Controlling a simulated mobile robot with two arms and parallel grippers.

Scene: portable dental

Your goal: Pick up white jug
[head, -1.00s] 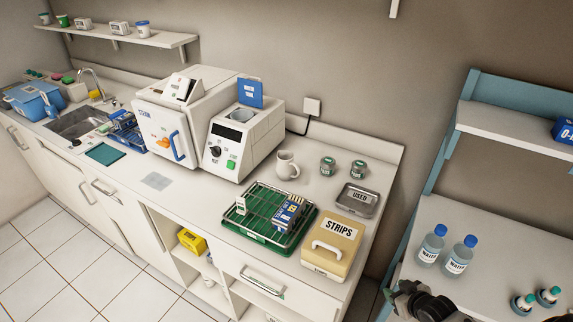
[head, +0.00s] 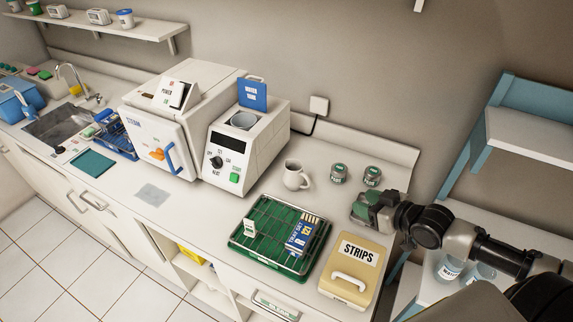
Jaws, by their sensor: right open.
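The white jug (head: 294,176) stands upright on the counter, right of the white machine with the dial and behind the green tray. Its handle side faces right. My right gripper (head: 362,208) is open and empty. It is over the right part of the counter, to the right of the jug and apart from it. It covers the place of the metal tray marked USED. My left gripper is not in view.
The green tray (head: 241,246) with a wire rack and the STRIPS box (head: 334,290) are in front. The white dial machine (head: 262,150) is close on the jug's left.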

